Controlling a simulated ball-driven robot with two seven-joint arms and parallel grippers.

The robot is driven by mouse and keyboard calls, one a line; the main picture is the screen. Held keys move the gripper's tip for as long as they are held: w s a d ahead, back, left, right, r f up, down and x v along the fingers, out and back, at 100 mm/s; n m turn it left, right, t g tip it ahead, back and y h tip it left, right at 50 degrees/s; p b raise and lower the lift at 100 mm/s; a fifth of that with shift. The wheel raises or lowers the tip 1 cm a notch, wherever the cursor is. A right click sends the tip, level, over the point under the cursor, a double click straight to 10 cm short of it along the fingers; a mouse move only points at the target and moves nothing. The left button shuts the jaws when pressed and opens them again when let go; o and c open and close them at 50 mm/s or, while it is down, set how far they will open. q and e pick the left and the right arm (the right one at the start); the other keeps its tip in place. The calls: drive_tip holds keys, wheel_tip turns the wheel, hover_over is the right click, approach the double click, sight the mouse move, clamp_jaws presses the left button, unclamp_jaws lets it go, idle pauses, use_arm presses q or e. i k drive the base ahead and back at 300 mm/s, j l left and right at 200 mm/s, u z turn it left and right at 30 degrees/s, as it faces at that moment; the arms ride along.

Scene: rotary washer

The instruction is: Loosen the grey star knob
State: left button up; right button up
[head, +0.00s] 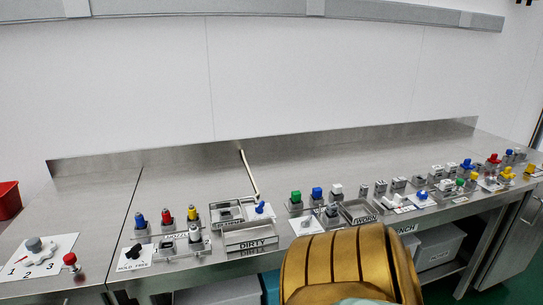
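On a white plate (62,243) marked 1, 2 and 3 at the far left of the steel bench sits a pale, lobed knob (40,254) with a grey round top (34,244). A small greyish knob (306,224) is on another white plate near the middle of the bench. It is too small to tell which of these is the grey star knob. A black lobed knob (134,251) is on a plate lettered HOLD FREE. Neither of my grippers is in view.
A red button (70,259) stands beside the numbered plate. Blue, red and yellow-topped parts stand behind a metal fixture. A tray lettered DIRTY (252,245) and a WORN tray (362,219) are mid-bench. A gold ribbed shape covers the front middle.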

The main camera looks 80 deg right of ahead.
sight(490, 181)
drive_tip(key=z, duration=3.9)
drive_tip(key=i+l+u, duration=0.1)
drive_tip(key=i+l, duration=0.35)
